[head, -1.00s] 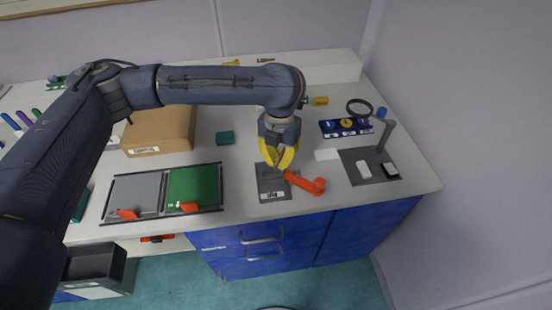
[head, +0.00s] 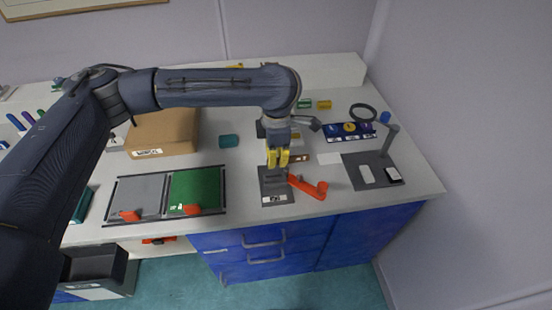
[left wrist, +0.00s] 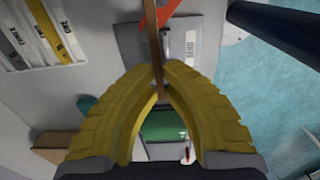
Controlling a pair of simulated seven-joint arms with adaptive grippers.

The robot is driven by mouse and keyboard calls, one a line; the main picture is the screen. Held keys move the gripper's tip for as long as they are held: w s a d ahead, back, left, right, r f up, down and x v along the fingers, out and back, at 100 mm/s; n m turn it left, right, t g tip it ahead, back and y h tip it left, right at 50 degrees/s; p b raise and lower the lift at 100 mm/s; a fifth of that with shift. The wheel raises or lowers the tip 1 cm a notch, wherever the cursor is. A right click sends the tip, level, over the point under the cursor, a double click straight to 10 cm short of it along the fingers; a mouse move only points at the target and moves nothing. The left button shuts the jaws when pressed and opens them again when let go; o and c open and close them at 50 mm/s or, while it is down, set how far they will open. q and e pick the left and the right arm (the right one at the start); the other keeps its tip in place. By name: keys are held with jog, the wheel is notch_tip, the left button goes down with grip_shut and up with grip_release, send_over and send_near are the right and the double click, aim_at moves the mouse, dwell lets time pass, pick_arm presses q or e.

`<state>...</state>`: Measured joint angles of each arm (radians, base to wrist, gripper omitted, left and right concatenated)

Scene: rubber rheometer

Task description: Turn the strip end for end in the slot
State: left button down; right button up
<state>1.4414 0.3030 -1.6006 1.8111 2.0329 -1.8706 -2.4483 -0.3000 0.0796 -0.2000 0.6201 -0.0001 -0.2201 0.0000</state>
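The fixture (head: 276,186), a dark grey block with a white label, sits near the bench's front edge; a red lever (head: 309,187) extends from its right side. My left gripper (head: 277,160) is above the fixture's back part, with its yellow fingers pointing down. A thin brown strip (head: 299,158) with a pale mark sticks out to the right of the fingers. In the left wrist view the strip (left wrist: 156,45) shows edge-on between the closed fingertips (left wrist: 158,72), with the fixture (left wrist: 130,45) behind it. The slot is hidden behind the gripper. My right gripper is not in view.
A tray with a grey half (head: 138,192) and a green half (head: 195,188) lies to the left, with a cardboard box (head: 162,130) behind it. A teal piece (head: 229,141) is behind the fixture. A blue rack (head: 350,131) and a grey stand (head: 372,170) are to the right.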

aim_at(276, 179)
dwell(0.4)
pick_arm(q)
jog(key=shift+f, duration=2.65)
jog(key=shift+f, duration=0.65)
jog(key=c, duration=1.5)
grip_release()
notch_tip(276, 179, up, 12)
